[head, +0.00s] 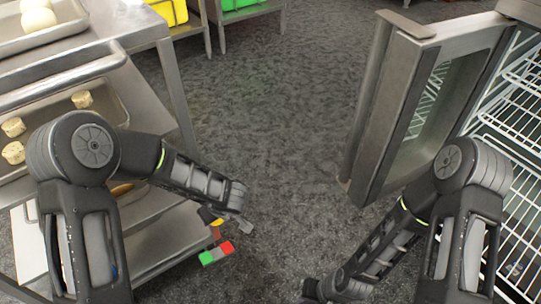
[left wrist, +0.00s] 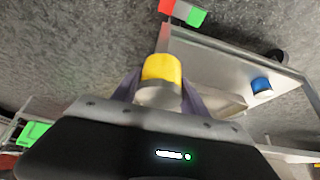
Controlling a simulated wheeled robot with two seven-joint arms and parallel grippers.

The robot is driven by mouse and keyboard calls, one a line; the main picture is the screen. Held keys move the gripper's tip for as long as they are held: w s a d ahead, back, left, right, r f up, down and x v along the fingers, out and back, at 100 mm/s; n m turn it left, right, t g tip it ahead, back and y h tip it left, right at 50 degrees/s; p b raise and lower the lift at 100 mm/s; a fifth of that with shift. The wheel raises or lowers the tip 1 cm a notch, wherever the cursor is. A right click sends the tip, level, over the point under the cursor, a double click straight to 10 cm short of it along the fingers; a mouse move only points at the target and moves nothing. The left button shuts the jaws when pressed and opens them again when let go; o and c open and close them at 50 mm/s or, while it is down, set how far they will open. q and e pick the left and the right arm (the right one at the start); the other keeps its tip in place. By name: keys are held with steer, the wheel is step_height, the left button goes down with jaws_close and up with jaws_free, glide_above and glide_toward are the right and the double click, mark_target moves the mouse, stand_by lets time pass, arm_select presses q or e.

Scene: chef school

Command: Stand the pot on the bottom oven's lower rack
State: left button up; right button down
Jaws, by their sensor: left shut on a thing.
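The oven stands at the right of the head view with its metal, glass-paned door (head: 378,120) swung open. White wire racks (head: 520,118) show inside it. No whole pot can be made out. In the left wrist view my left gripper (left wrist: 160,88) is shut on a cylindrical thing with a yellow top and a grey lower part (left wrist: 161,69); I cannot tell if it is part of the pot. In the head view that gripper is beside the left table. My right gripper (head: 312,291) is low at the bottom centre, apart from the oven, its jaws unclear.
A steel table (head: 150,75) at the left carries trays with pale round food. Its lower shelf (head: 165,245) has a red and green piece (head: 217,252) by its corner. Yellow (head: 170,11) and green bins stand at the back. The grey carpet between table and oven is clear.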

arm_select(q)
steer(key=w+d+r+m+h, duration=0.1)
steer(key=d+r+m, duration=0.1)
steer(key=r, duration=0.6)
steer(key=w+d+r+m+t+h, duration=0.1)
steer(key=d+r+m, duration=0.2)
steer(key=d+r, duration=0.2)
steer(key=w+d+r+m+h, duration=0.1)
steer(key=w+d+r+m, duration=0.1)
steer(key=r, duration=0.9)
steer(key=shift+d+r+m+h, duration=0.3)
steer(key=shift+d+m+h, duration=0.15)
steer(key=shift+d, duration=0.25)
